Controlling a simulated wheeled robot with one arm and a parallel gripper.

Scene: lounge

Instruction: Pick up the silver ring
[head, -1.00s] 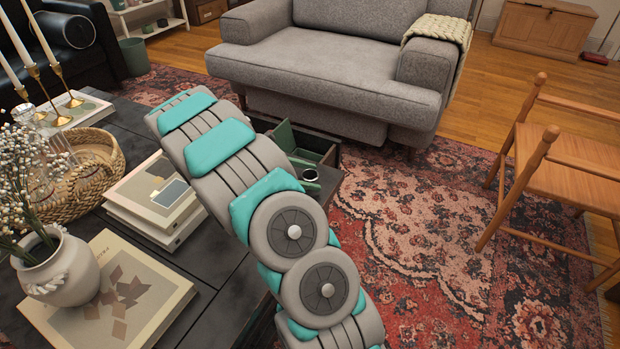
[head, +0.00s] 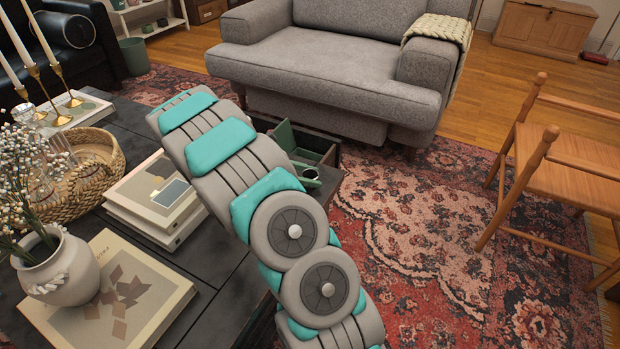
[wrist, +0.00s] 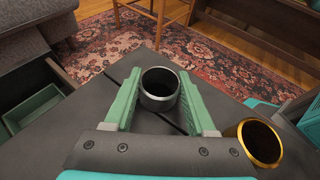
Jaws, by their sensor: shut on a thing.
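The silver ring (wrist: 158,104) is a short, wide metal band with a dark inside. In the wrist view it sits between the two green fingers of my gripper (wrist: 160,74), which is shut on it. The dark tabletop (wrist: 95,112) shows behind and around it; I cannot tell whether the ring touches the table.
A gold ring (wrist: 260,145) stands close to my right finger. Books (head: 150,200), a vase (head: 62,275) and a basket (head: 112,160) crowd the table's left.

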